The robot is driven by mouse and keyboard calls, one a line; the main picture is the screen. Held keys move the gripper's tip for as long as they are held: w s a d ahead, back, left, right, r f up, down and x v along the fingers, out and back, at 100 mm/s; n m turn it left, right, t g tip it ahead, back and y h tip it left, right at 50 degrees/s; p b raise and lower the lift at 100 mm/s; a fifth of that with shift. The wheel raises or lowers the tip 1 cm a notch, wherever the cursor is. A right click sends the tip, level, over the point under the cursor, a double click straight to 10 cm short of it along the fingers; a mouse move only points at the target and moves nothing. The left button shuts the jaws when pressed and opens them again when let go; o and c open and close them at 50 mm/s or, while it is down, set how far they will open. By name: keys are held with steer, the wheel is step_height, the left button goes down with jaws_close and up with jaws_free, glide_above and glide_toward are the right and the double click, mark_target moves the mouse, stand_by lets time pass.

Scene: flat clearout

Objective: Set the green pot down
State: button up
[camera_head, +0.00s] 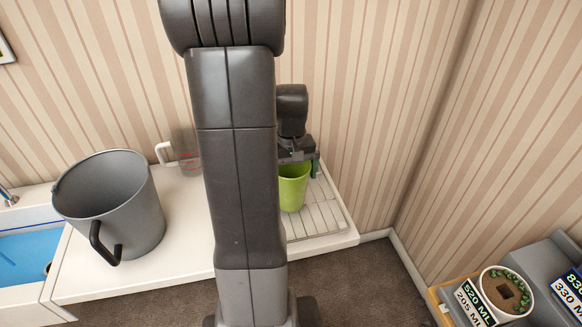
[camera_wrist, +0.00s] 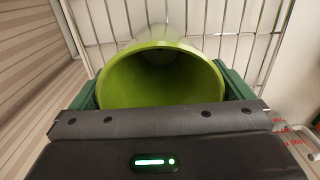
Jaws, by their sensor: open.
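The green pot (camera_head: 292,190) stands upright on the wire drying rack (camera_head: 325,216) at the right end of the white counter. My gripper (camera_head: 298,163) is at the pot's rim, with one green finger showing at its right side. In the wrist view, the pot's open mouth (camera_wrist: 160,82) faces the camera, and it looks empty. The green fingers of my gripper (camera_wrist: 162,90) are on both sides of the pot and are open. Whether either finger touches the pot is hard to tell. My arm hides part of the counter and the rack's left side.
A large grey bucket (camera_head: 118,205) with a dark handle stands on the counter at left. A clear measuring jug (camera_head: 187,158) stands behind my arm. A blue-filled basin (camera_head: 28,252) is at far left. A white planter (camera_head: 507,290) and volume labels (camera_head: 470,306) are at lower right.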

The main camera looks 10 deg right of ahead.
step_height(320, 180, up, 12)
steer(key=shift+r, duration=0.15)
